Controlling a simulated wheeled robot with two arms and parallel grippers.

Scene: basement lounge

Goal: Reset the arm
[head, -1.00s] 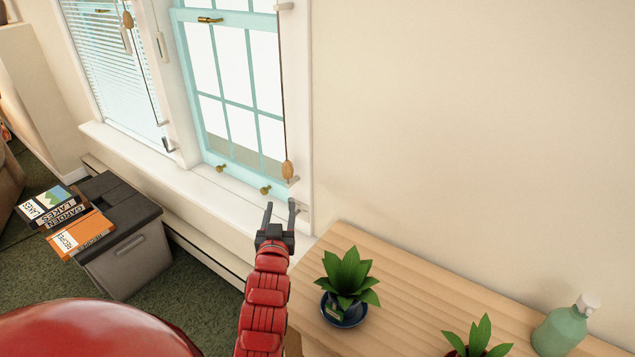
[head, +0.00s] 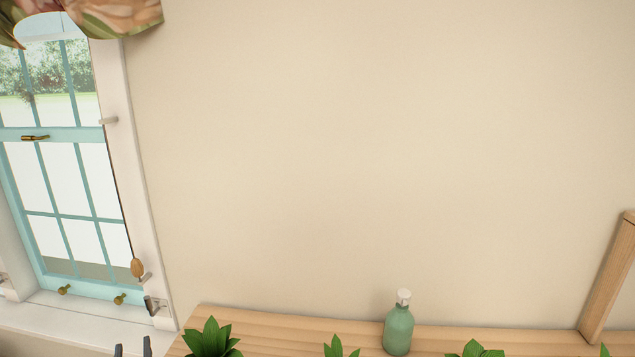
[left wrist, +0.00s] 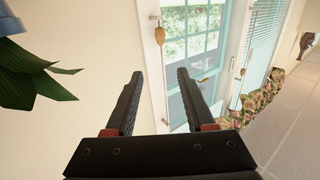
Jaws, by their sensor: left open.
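My left gripper (head: 133,348) shows only as two dark fingertips at the bottom edge of the head view, left of the wooden tabletop and in front of the window sill. In the left wrist view the left gripper (left wrist: 156,78) has its two dark fingers spread apart with nothing between them. The teal-framed window (head: 72,215) is beyond the fingers, and it also shows in the left wrist view (left wrist: 200,45). My left arm is below the head view's frame. My right gripper is in neither view.
A wooden tabletop (head: 270,322) runs along the wall. On it are a green pump bottle (head: 398,330) and several leafy plants, one at the left end (head: 211,340). A wooden frame piece (head: 608,280) leans at right. The wall above the tabletop is bare.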

